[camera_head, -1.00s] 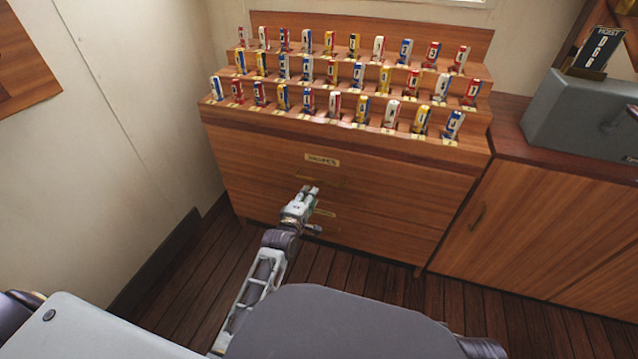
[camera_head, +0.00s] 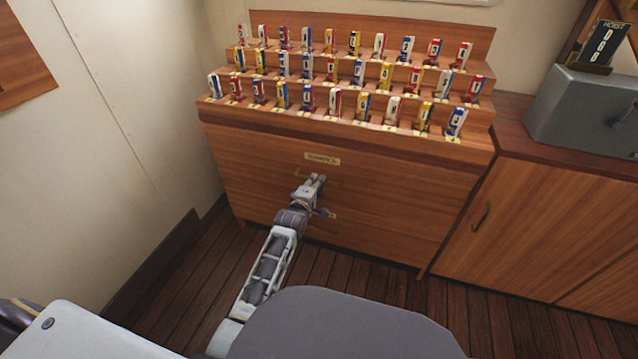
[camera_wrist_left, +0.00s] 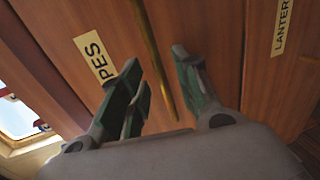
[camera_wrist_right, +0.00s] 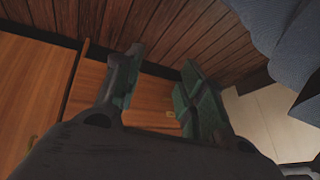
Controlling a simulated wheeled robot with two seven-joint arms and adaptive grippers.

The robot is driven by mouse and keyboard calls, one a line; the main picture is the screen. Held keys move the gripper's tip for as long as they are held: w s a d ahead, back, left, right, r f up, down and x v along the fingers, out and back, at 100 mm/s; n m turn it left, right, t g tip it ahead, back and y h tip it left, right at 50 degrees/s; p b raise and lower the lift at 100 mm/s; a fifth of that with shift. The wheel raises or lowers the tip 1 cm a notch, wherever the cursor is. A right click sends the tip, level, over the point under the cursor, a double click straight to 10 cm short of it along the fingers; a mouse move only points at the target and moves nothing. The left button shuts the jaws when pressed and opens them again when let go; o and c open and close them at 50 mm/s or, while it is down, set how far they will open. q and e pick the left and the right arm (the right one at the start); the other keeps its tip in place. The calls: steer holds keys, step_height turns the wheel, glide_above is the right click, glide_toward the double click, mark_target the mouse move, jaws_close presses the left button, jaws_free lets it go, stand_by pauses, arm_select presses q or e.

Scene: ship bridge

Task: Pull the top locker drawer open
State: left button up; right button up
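The top locker drawer (camera_head: 260,160) is a wooden front with a brass label (camera_head: 322,159), below the stepped rack; it looks shut. Its brass bar handle (camera_wrist_left: 153,55) lies between the fingers of my left gripper (camera_wrist_left: 158,62) in the left wrist view. The fingers are apart, with gaps beside the bar; whether they reach around it in depth I cannot tell. In the head view my left gripper (camera_head: 317,178) is at the handle and hides part of it. My right gripper (camera_wrist_right: 162,58) is open and empty, and does not show in the head view.
A stepped rack of several coloured rolls (camera_head: 362,75) stands on top of the locker. A lower drawer's label (camera_wrist_left: 283,27) shows in the left wrist view. A cabinet (camera_head: 540,220) with a grey box (camera_head: 585,115) adjoins at the right.

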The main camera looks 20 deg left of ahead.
arm_select(q)
steer(key=shift+b+x, duration=0.55)
steer(key=shift+x, duration=1.05)
arm_select(e)
steer(key=shift+s+a+f, duration=0.15)
steer(key=shift+f, duration=0.7)
steer(key=shift+s+a+f, duration=0.1)
steer(key=shift+f, duration=0.7)
steer(key=shift+w+r, duration=0.1)
steer(key=shift+r, duration=0.05)
arm_select(q)
jaws_close()
arm_select(e)
steer(key=shift+w+r+t, duration=0.2)
steer(key=shift+r+t, duration=0.05)
steer(key=shift+t, duration=0.05)
